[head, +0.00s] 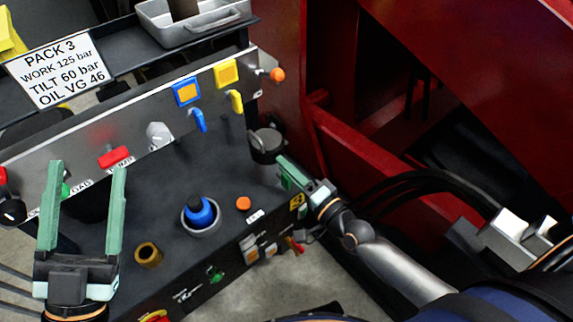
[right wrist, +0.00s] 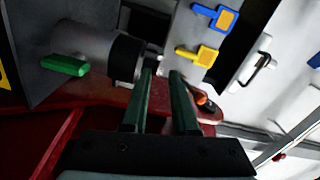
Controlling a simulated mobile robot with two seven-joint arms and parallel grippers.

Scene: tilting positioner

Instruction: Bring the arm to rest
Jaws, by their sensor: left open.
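My left gripper (head: 87,167) is upright at the lower left of the head view, its two green fingers wide apart with nothing held between them. It stands in front of the control console, hiding part of it. My right arm comes in from the lower right of the head view. Its gripper (head: 290,172) is beside the console's right end, close to a grey cylinder (head: 267,146). In the right wrist view the right gripper (right wrist: 162,70) has its fingers apart with a gap between them. The tips are near a black cylinder end (right wrist: 125,58); contact cannot be told.
The console carries a blue knob (head: 200,212), an orange button (head: 243,204), a brass-coloured ring (head: 148,255), a red handle (head: 115,157), and blue (head: 199,121) and yellow (head: 236,101) levers. A metal tray (head: 190,24) is behind. Red machine structure (head: 375,150) stands right.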

